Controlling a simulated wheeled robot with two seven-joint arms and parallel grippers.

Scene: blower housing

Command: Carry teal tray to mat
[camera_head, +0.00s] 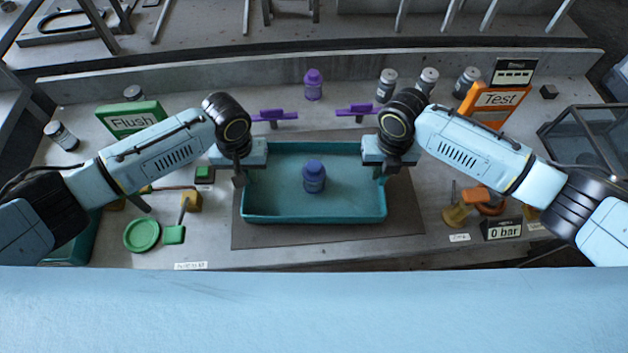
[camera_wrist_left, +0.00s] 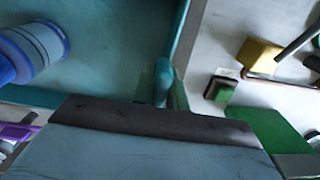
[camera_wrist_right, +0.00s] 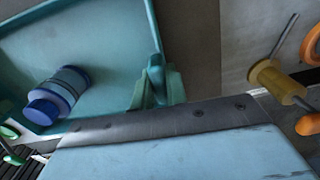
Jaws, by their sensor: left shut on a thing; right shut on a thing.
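The teal tray (camera_head: 315,214) is in the middle of the bench in the head view, over the dark mat (camera_head: 409,225). I cannot tell whether it rests on the mat or hangs just above it. A blue bottle (camera_head: 314,178) stands upright inside the tray; it also shows in the left wrist view (camera_wrist_left: 34,50) and the right wrist view (camera_wrist_right: 58,95). My left gripper (camera_head: 240,175) is shut on the tray's left side. My right gripper (camera_head: 382,172) is shut on its right side. In the wrist views the fingers clasp the tray's edge.
Purple holders (camera_head: 272,115) and a purple bottle (camera_head: 313,85) stand behind the tray. A green Flush sign (camera_head: 134,119) and green parts (camera_head: 142,235) are left. An orange Test sign (camera_head: 493,100), yellow and orange parts (camera_head: 484,199) and a 0 bar display (camera_head: 502,230) are right.

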